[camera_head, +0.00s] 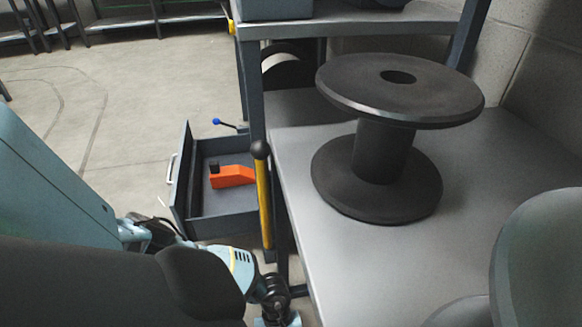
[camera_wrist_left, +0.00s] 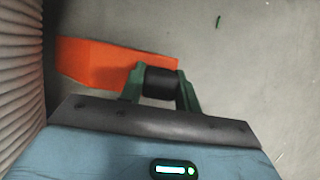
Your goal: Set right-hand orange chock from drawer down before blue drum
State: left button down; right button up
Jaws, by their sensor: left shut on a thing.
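In the left wrist view my left gripper (camera_wrist_left: 160,76), with green fingers, is shut on the black grip of an orange chock (camera_wrist_left: 100,62). The chock's body extends to the left beyond the fingers, with grey floor behind it. In the head view another orange chock (camera_head: 233,177) with a black grip lies in the open drawer (camera_head: 226,206), and no gripper is on it. My left arm shows at the bottom of the head view, but its fingers are out of that frame. No blue drum is in view. My right gripper is not in view.
A dark spool (camera_head: 383,155) stands on the grey bench (camera_head: 480,235) to the right. A yellow lever (camera_head: 263,205) with a black knob stands beside the drawer. A ribbed surface (camera_wrist_left: 20,75) is close at the left in the wrist view. Open floor (camera_head: 130,100) lies beyond the drawer.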

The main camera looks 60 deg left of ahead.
pick_arm(q)
jog(key=shift+w+d, duration=0.25)
jog(key=shift+w, duration=0.25)
jog(key=shift+w+d, duration=0.2)
jog(key=shift+w, duration=0.3)
jog(key=shift+w+d+f+b, duration=0.1)
jog(key=shift+w+f+b, duration=0.2)
jog(key=shift+b, duration=0.35)
jog(key=shift+s+f, duration=0.1)
jog(key=shift+f, duration=0.35)
jog(key=c, duration=1)
grip_release()
jog(key=shift+f, duration=0.1)
jog(key=p+v, duration=0.5)
jog(key=v, duration=0.7)
